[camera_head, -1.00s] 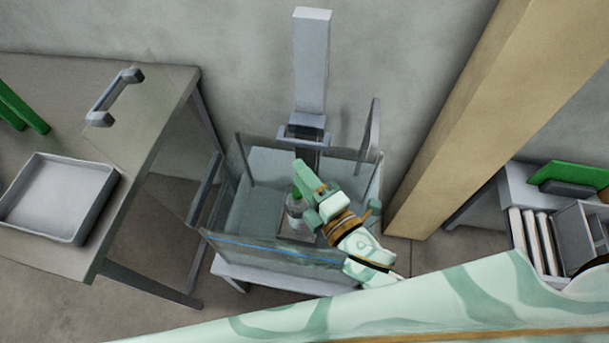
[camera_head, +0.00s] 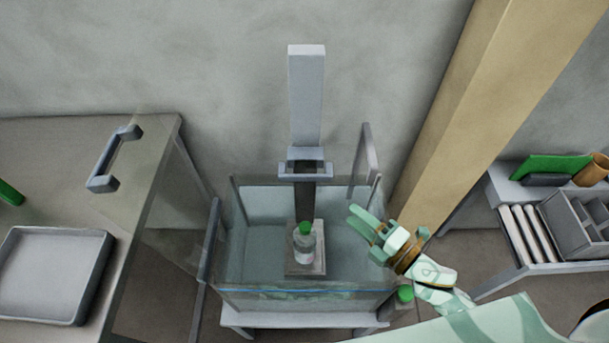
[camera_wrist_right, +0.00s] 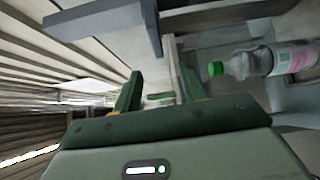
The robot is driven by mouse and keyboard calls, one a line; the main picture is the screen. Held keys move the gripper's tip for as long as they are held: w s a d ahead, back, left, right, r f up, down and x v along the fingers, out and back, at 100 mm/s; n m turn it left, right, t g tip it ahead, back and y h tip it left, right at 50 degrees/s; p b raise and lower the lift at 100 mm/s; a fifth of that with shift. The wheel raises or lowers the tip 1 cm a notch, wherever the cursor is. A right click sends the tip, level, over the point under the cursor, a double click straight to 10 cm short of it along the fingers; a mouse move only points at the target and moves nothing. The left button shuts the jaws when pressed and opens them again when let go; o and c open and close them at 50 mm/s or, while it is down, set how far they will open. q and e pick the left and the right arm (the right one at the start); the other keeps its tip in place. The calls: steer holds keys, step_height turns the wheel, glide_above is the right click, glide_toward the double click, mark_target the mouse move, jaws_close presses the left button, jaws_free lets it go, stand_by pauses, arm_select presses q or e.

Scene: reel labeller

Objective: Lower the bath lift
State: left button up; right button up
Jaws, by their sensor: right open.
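The bath lift has a tall grey column (camera_head: 307,95) behind a clear-walled tank (camera_head: 232,270). A grey bracket with a crossbar (camera_head: 305,168) sits at the column's lower part. Below it, inside the tank, is a small pale platform (camera_head: 305,270). A clear bottle with a green cap (camera_head: 305,248) stands upright on the platform; it also shows in the right wrist view (camera_wrist_right: 272,60). My right gripper (camera_head: 362,221) is open and empty, over the tank's right side, apart from bottle and bracket. Its fingers show spread in the wrist view (camera_wrist_right: 158,88). My left gripper is not seen.
A table at left holds a grey tray (camera_head: 100,285) and a grey handle (camera_head: 113,158). A thin grey upright panel (camera_head: 362,160) stands at the tank's back right. A wooden post (camera_head: 450,130) and a shelf with a grey organiser (camera_head: 580,225) are at right.

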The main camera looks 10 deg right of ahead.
mark_target(308, 179)
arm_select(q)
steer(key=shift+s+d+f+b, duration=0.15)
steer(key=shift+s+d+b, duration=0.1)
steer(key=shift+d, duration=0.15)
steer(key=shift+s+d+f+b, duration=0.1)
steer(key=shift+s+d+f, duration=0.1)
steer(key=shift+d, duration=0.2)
arm_select(e)
steer(key=shift+y, duration=0.3)
steer(key=x, duration=1.6)
steer(key=shift+a+r, duration=0.15)
steer(key=shift+r, duration=0.05)
